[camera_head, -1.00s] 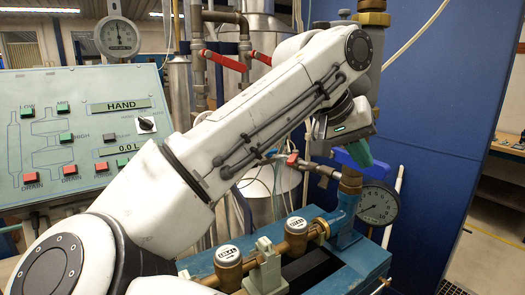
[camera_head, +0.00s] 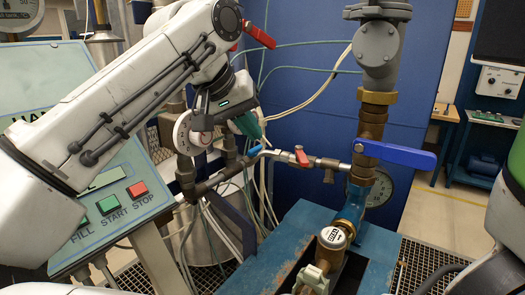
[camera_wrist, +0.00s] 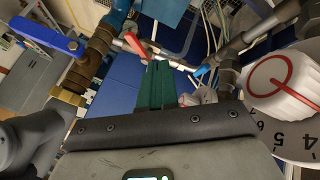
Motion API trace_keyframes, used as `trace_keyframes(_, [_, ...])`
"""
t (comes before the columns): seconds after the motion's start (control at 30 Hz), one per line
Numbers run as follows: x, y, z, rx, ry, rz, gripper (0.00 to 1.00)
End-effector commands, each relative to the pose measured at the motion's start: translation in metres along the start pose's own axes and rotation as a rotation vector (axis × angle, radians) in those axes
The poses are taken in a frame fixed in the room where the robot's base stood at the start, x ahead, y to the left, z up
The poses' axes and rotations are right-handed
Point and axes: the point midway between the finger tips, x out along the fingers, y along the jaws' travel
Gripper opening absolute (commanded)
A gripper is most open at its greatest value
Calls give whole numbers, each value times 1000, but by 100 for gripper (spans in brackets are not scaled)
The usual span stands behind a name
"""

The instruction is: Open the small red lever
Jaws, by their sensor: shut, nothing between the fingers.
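The small red lever (camera_head: 301,156) sits on a thin horizontal pipe, between a small blue lever (camera_head: 255,151) and the brass column. In the wrist view the small red lever (camera_wrist: 136,45) lies just beyond the fingertips, a little to the left. My gripper (camera_head: 248,125) has green fingers and hangs to the upper left of the lever, apart from it. In the wrist view my gripper (camera_wrist: 157,84) is shut and empty, with its fingers together.
A big blue handle (camera_head: 400,155) sticks out right of the brass column (camera_head: 372,118). A larger red lever (camera_head: 258,34) is behind my arm. A round dial (camera_head: 183,132) is close to my wrist. Thin hoses hang below the pipe. A blue bench (camera_head: 265,262) stands below.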

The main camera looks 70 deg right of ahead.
Motion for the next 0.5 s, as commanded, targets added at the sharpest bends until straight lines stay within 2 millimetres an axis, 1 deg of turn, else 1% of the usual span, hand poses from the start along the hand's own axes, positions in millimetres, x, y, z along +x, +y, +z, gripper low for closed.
trace_keyframes(0.13, [7,0,0,0,-2,0,0])
trace_keyframes(0.23, [18,1,0,1,-2,2,0])
trace_keyframes(0.37, [42,1,0,0,-4,3,0])
trace_keyframes(0.5, [70,1,0,2,-3,3,0])
